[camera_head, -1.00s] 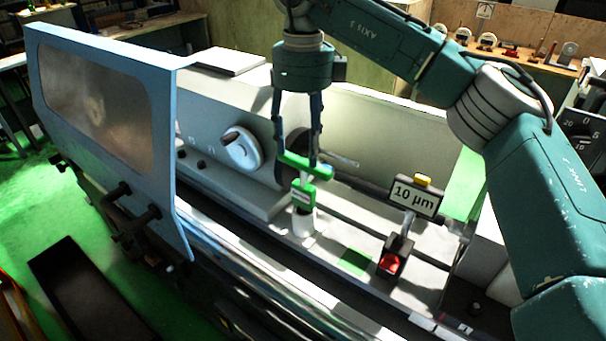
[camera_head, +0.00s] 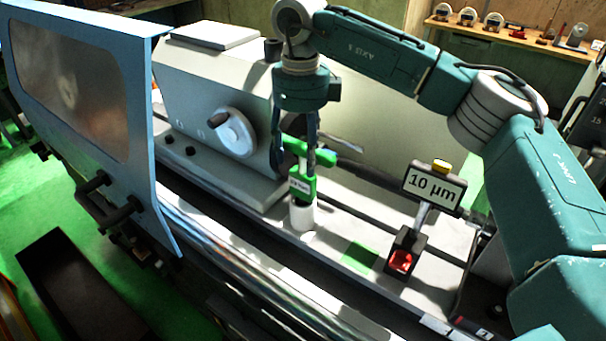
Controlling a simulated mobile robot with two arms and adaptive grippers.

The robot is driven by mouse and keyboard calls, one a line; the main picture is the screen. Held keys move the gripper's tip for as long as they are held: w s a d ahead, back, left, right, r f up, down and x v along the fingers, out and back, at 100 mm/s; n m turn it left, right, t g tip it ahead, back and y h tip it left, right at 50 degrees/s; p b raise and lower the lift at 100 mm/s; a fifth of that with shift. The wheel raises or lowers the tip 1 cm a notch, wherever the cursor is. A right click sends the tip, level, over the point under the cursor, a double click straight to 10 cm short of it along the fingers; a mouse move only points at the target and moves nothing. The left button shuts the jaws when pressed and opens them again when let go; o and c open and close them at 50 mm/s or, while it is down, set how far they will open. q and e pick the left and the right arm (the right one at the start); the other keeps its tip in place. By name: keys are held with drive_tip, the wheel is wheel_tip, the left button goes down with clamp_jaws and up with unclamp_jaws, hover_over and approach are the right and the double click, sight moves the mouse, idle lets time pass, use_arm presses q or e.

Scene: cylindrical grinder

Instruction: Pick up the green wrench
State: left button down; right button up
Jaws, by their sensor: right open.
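The green wrench (camera_head: 301,188) has a T-shaped top bar and a small printed label. It stands upright in a white cylindrical holder (camera_head: 302,216) on the machine bed. My right gripper (camera_head: 295,165) comes down from above and is open, with its dark fingers on either side of the wrench's upper part. The fingers partly hide the green bar, and I cannot tell whether they touch it. My left gripper is out of view.
A "10 µm" sign (camera_head: 432,188) on a stand with a red-lit base (camera_head: 401,260) is right of the wrench. A grey headstock with a handwheel (camera_head: 235,132) is behind left. A blue windowed door (camera_head: 140,130) stands at left. A green patch (camera_head: 359,256) lies clear.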

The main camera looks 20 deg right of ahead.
sight(301, 173)
wheel_tip(301, 173, down, 5)
drive_tip(key=p, duration=0.3)
drive_tip(key=shift+s+r, duration=0.1)
drive_tip(key=shift+f, duration=0.45)
drive_tip(key=shift+c, duration=0.5)
clamp_jaws()
